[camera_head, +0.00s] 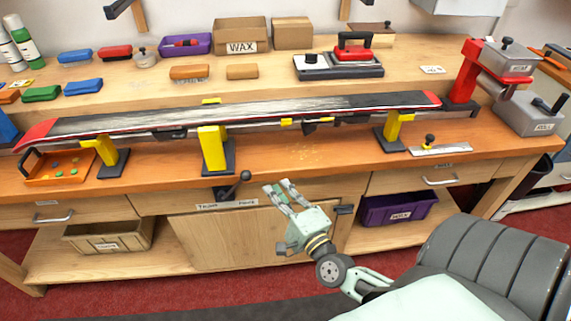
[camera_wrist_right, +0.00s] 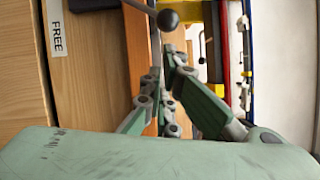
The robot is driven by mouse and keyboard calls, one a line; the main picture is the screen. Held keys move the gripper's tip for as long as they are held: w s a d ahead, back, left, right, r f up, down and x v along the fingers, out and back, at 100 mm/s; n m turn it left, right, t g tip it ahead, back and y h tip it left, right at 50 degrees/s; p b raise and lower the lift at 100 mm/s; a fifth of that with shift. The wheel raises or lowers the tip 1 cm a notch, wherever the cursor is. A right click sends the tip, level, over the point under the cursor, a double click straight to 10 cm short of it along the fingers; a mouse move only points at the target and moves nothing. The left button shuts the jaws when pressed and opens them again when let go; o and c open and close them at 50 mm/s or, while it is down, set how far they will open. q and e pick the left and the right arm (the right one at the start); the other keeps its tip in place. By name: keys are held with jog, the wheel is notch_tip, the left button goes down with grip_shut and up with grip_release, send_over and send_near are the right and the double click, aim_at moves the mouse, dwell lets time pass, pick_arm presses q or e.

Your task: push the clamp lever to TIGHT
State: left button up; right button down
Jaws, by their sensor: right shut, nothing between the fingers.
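The clamp lever (camera_head: 235,184) is a black lever with a round ball knob at the bench's front edge, below the middle yellow vise. It tilts up to the right, knob on the FREE side. The TIGHT label (camera_head: 207,206) is left of its pivot and the FREE label (camera_head: 246,203) is right. My right gripper (camera_head: 278,186) is shut and empty, right of the knob and apart from it in the head view. In the right wrist view the black knob (camera_wrist_right: 167,19) shows beyond the fingertips (camera_wrist_right: 163,62), with the FREE label (camera_wrist_right: 57,28) at upper left. My left gripper is out of view.
A ski (camera_head: 250,115) lies base up across the yellow vises (camera_head: 212,140) above the lever. An orange tray (camera_head: 60,168) stands at left on the bench. A purple bin (camera_head: 397,210) is on the shelf below right. The space before the cabinet door is clear.

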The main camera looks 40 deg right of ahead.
aim_at(250, 175)
jog(key=shift+w+d+r, duration=0.1)
jog(key=shift+w+d, duration=0.05)
jog(key=shift+w, duration=1)
jog(key=shift+w+d+r, duration=0.1)
jog(key=shift+w, duration=1.05)
